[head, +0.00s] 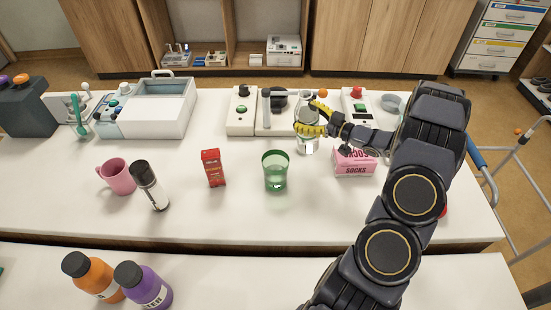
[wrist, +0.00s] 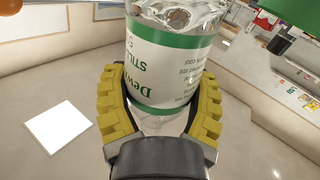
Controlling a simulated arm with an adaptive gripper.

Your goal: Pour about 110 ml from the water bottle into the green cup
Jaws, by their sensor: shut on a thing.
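The clear water bottle (head: 308,144) is in the head view, right of and a little behind the green cup. It looks about upright, and my yellow-fingered gripper (head: 310,122) is shut around it. In the wrist view the bottle's green and white label (wrist: 160,75) sits between the two yellow fingers (wrist: 160,110), its print upside down. I cannot tell if the bottle's base touches the table. The green cup (head: 275,172) is see-through and stands upright on the table, apart from the bottle. Its contents are not clear.
A red carton (head: 213,168), a dark-capped shaker (head: 149,186) and a pink mug (head: 117,176) stand left of the cup. A pink socks box (head: 354,162) is right of the bottle. White devices (head: 243,112) stand behind. The table (head: 300,218) in front of the cup is clear.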

